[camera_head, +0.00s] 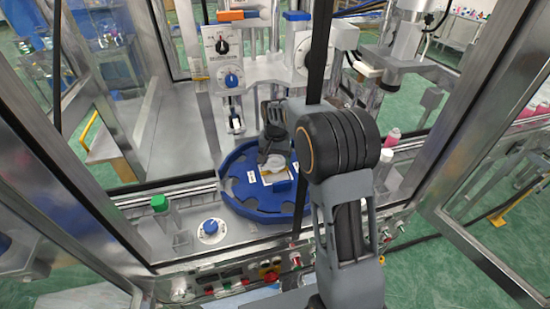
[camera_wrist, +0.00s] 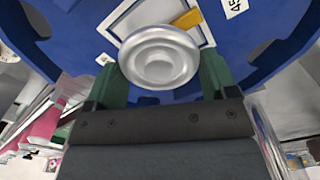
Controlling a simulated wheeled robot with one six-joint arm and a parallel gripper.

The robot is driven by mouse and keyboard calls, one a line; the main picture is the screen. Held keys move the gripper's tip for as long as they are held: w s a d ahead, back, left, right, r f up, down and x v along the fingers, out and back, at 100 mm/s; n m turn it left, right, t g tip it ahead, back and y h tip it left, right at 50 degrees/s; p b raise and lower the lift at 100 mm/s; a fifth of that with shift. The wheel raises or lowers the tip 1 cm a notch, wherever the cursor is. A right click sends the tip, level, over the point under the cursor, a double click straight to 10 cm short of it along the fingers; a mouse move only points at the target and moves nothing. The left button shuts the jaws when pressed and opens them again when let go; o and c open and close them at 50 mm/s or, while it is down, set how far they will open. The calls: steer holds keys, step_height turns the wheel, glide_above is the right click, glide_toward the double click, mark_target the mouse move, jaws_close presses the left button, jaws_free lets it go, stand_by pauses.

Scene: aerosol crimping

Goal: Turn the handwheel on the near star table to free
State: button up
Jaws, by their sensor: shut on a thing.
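The near star table (camera_head: 240,195) is a round blue disc with notches in its rim and small white labels. It also fills the top of the wrist view (camera_wrist: 275,30). A round, silvery handwheel (camera_wrist: 160,57) with a domed centre stands over its middle, in front of a white plate with a yellow mark. My gripper (camera_head: 272,150) reaches down over the table's middle. In the wrist view its two green fingers (camera_wrist: 168,80) stand on either side of the handwheel, shut on it. In the head view my gripper hides part of the handwheel. The handwheel's setting cannot be read.
Dial boxes (camera_head: 222,45) stand behind the table. A green-capped item (camera_head: 160,204) and a blue knob (camera_head: 210,227) are at the front left. A pink-topped bottle (camera_head: 393,137) stands at the right. Metal frame posts flank the opening; a button panel (camera_head: 225,285) runs along the front.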

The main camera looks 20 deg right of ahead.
mark_target(274, 160)
steer(key=n, duration=0.4)
steer(key=shift+a+n+b, duration=0.1)
steer(key=shift+n+b, duration=0.2)
steer(key=shift+n, duration=0.1)
steer(key=shift+a+n, duration=0.1)
steer(key=shift+n, duration=1.9)
steer(key=o, duration=0.8)
steer(key=shift+o, duration=0.2)
step_height(274, 160, up, 14)
steer(key=b, duration=0.1)
steer(key=shift+f, duration=0.1)
